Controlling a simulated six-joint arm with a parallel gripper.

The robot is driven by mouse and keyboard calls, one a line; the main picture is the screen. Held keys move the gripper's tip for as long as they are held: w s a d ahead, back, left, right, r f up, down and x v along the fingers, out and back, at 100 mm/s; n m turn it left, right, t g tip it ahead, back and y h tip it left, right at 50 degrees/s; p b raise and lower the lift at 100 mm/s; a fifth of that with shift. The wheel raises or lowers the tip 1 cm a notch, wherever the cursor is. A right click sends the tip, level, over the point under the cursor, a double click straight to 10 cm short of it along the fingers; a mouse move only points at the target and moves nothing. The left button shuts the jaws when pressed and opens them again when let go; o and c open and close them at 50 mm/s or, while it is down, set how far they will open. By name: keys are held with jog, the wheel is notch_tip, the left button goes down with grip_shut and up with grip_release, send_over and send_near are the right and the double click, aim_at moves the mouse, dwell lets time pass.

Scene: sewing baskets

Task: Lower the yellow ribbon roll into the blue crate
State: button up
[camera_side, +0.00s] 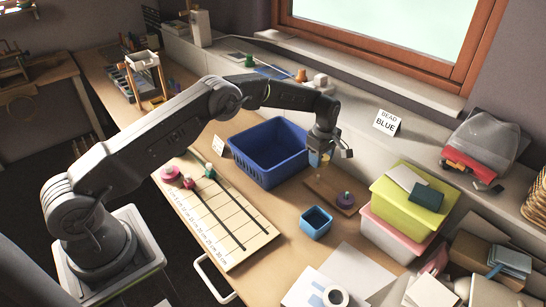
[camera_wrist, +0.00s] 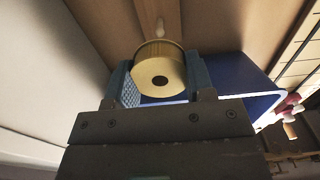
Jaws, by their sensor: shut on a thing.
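My gripper (camera_side: 319,157) is shut on the yellow ribbon roll, holding it in the air just right of the blue crate (camera_side: 270,178). In the wrist view the pale yellow roll (camera_wrist: 160,82) sits between the two fingers of my gripper (camera_wrist: 161,80), with its round end and dark centre hole facing the camera. In the side view the roll is small and partly hidden by the fingers. The blue crate is open-topped and looks empty in its visible part. Part of it shows behind the right finger in the wrist view (camera_wrist: 235,77).
A wooden stand (camera_side: 322,192) with a purple roll (camera_side: 345,200) is below and right of my gripper. A small blue box (camera_side: 316,222) stands in front. A yellow-green box (camera_side: 414,200) is at the right. A ruled board (camera_side: 215,215) lies left of the crate, and a "BEAD BLUE" card (camera_side: 387,123) stands behind.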

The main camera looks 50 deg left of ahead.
jog(key=a+r, duration=0.6)
jog(key=a, duration=0.1)
jog(key=shift+a+r, duration=0.15)
jog(key=shift+r, duration=0.15)
jog(key=a+f, duration=0.2)
jog(key=a, duration=0.4)
jog(key=shift+a, duration=0.15)
jog(key=shift+f, duration=4.75)
jog(key=shift+f, duration=2.45)
